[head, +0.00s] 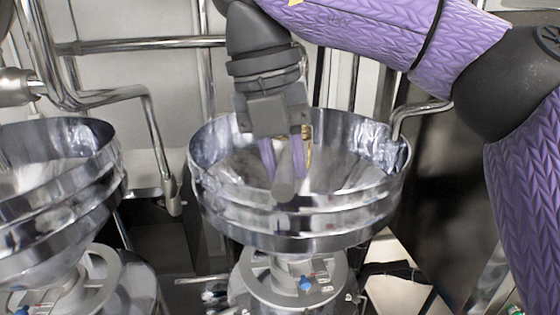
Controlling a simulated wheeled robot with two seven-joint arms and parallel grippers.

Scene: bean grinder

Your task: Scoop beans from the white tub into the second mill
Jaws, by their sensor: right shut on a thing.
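A mill with a wide shiny steel hopper (300,222) stands in the middle of the head view. My right gripper (284,165) points down into this hopper, its purple fingers inside the rim. It is shut on a grey round-ended handle (284,188), which looks like the scoop's. The scoop's bowl is hidden; a small gold-coloured patch (307,143) shows behind the fingers. I cannot make out any beans in the hopper. Another steel hopper (60,190) stands at the left, cut by the picture's edge. The white tub and my left gripper are not in view.
A bent steel pipe (155,130) hangs down between the two hoppers. Another pipe (407,110) curves over the right side of the middle hopper's rim. Horizontal rails (140,44) and wall panels stand behind. The gap between the hoppers is narrow.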

